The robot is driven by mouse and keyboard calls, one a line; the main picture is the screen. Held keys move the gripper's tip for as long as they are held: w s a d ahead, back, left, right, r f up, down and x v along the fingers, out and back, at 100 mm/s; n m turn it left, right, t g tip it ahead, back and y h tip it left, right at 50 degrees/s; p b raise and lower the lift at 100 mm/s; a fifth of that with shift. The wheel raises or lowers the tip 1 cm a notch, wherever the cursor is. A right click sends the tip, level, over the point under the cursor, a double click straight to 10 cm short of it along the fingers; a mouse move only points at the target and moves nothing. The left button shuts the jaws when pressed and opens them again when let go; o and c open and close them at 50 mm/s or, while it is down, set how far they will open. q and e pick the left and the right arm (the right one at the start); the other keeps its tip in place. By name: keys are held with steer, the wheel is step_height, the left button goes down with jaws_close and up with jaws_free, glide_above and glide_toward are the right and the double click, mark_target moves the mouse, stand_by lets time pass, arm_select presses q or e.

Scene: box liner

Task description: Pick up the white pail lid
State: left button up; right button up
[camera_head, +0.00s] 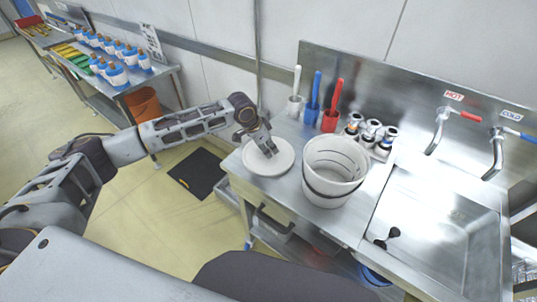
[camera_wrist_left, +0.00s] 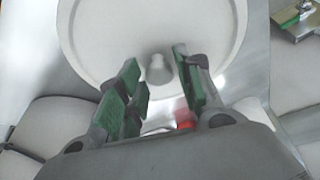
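The white pail lid (camera_head: 283,163) lies flat on the steel counter, left of the white pail (camera_head: 334,172). It is round with a raised rim and a small knob in the middle. In the left wrist view the lid (camera_wrist_left: 110,45) fills the upper part, and its knob (camera_wrist_left: 158,68) shows between my fingertips. My left gripper (camera_head: 269,152) points down over the lid, and in the wrist view its green-padded fingers (camera_wrist_left: 157,85) are apart on either side of the knob. I cannot tell whether the fingers touch the lid. My right gripper is not in view.
White, blue and red brushes in holders (camera_head: 312,103) stand behind the pail, with several small bottles (camera_head: 370,132) beside them. A sink (camera_head: 440,215) with two taps is on the right. A side table (camera_head: 120,85) with several blue-and-white bottles stands at the left.

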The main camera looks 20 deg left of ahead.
arm_select(q)
jaws_close()
steer(key=shift+r, duration=0.1)
step_height(320, 180, up, 10)
steer(key=shift+b, duration=0.35)
stand_by(0.4)
steer(key=shift+s, duration=0.1)
stand_by(0.5)
